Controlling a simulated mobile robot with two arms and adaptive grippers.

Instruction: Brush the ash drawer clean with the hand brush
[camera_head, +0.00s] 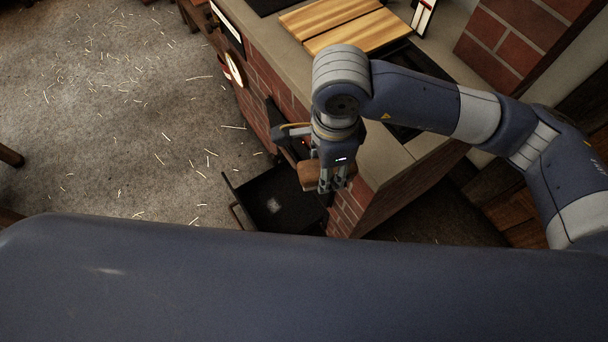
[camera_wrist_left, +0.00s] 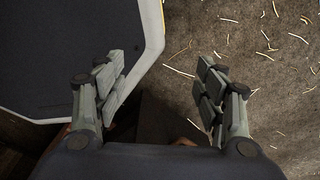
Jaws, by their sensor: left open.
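The ash drawer (camera_head: 252,192) is a black open tray with a handle on its left side, pulled out low beside the brick stove. A small pale grey patch of ash (camera_head: 273,206) lies on its floor. The hand brush (camera_head: 311,176) has a brown wooden body; its bristles cannot be made out. My right gripper (camera_head: 334,186) points down and is shut on the brush, above the drawer's right side. My left gripper (camera_wrist_left: 158,72) is open and empty in the left wrist view, above the floor. It does not show in the head view.
The brick stove (camera_head: 263,72) with a pale stone top stands to the right of the drawer. Wooden boards (camera_head: 345,22) lie on its top. The grey floor (camera_head: 120,120) on the left is strewn with straw bits and is otherwise largely free.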

